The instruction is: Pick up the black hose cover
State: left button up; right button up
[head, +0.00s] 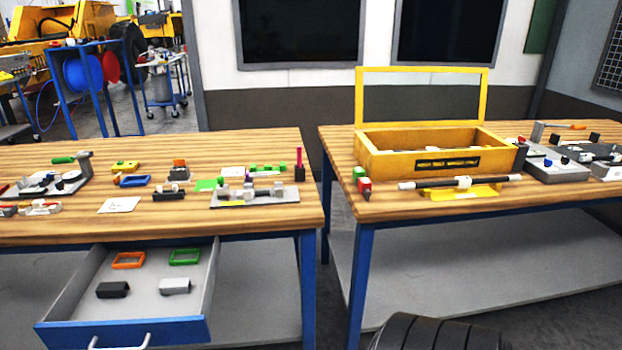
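A black block-shaped piece (112,290), which may be the black hose cover, lies at the front left inside the open drawer under the left table. Another small black piece (168,196) lies on the left table top, and I cannot tell for sure which one is the hose cover. A grey piece (175,287) of similar shape lies to the right of the black one in the drawer. Neither of my grippers is in view.
The drawer (205,290) also holds an orange frame (128,260) and a green frame (184,257). The left table (270,216) carries several small parts. A yellow open box (400,161) stands on the right table. A gap separates the tables; a black ribbed round object (440,333) is at the bottom.

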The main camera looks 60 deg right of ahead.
aim_at(105, 290)
jog(key=z, duration=1.15)
jog(key=l+z, duration=0.7)
jog(key=z, duration=0.2)
jog(key=i+l+z, duration=0.15)
jog(key=z, duration=0.3)
jog(key=i+l+z, duration=0.15)
jog(key=l+z, duration=0.35)
jog(key=i+l+z, duration=0.25)
jog(key=i+l, duration=0.55)
jog(key=i+u, duration=0.1)
jog(key=u, duration=3.45)
jog(key=i+z, duration=0.1)
jog(key=z, duration=0.3)
jog(key=i+j+z, duration=0.1)
jog(key=z, duration=0.3)
jog(key=i+j+z, duration=0.1)
jog(key=j, duration=0.25)
jog(key=i+j+z, duration=0.15)
jog(key=i+j, duration=0.15)
jog(key=i+j+z, duration=0.1)
jog(key=j, duration=0.35)
jog(key=i+j+z, duration=0.25)
jog(key=j, duration=0.55)
jog(key=i, duration=0.1)
